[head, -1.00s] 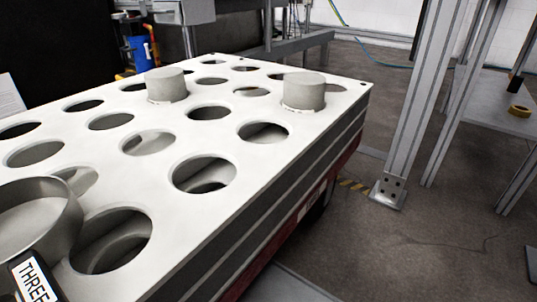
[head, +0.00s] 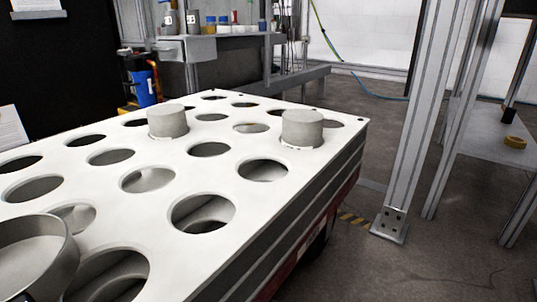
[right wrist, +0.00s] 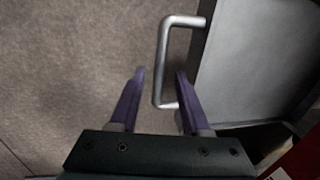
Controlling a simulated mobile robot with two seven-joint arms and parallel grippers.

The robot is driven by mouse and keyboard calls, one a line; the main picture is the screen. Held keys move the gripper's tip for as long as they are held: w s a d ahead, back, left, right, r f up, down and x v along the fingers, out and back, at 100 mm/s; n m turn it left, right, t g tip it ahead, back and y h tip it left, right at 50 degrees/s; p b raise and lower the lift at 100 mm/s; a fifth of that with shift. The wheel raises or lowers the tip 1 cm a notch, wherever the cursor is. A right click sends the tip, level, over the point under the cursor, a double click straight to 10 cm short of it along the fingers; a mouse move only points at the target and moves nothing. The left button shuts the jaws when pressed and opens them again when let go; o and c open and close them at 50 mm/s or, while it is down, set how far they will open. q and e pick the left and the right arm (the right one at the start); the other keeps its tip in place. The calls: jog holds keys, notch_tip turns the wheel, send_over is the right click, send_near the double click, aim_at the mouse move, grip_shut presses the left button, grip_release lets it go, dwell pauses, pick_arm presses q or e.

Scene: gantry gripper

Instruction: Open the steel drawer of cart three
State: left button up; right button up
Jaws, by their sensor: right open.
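In the head view, the cart's white top plate (head: 225,228) with round holes fills the left and middle. In the right wrist view, a grey steel drawer (right wrist: 255,60) carries a U-shaped metal handle (right wrist: 162,60) on its left side. My right gripper (right wrist: 160,76) is open, its two purple fingers pointing toward the handle. The handle's lower end lies between the fingertips in the picture; I cannot tell whether they touch it. My left gripper is in neither view. The head view shows neither the drawer nor my right gripper.
Two grey cylinders (head: 302,128) (head: 168,122) stand on the plate, and a grey round ring (head: 35,255) is at its near left. A metal post (head: 420,120) stands right of the cart. Open floor (head: 350,275) lies between them. A blue container (head: 143,88) is behind.

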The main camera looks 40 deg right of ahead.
notch_tip(320, 180, up, 9)
jog(key=s+p, duration=0.1)
jog(key=p, duration=0.7)
jog(key=shift+s+d+r, duration=0.2)
jog(key=shift+s+d, duration=0.15)
jog(key=shift+s, duration=0.05)
jog(key=w+a+r+n+p, duration=0.2)
jog(key=w+r+n+p, duration=0.15)
jog(key=r+p, duration=1.45)
jog(key=w+a+r+n+t+p, duration=0.1)
jog(key=w+a+r+n+p, duration=0.3)
jog(key=r+p, duration=1.4)
jog(key=w+r+n+p, duration=0.2)
jog(key=r+n+p, duration=0.55)
jog(key=r, duration=2.05)
notch_tip(320, 180, up, 53)
jog(key=s+a+p, duration=0.1)
jog(key=p, duration=4.6)
jog(key=shift+s+f+n+t+h+p, duration=0.15)
jog(key=shift+n+t+h+p, duration=0.15)
jog(key=shift+n+p, duration=0.1)
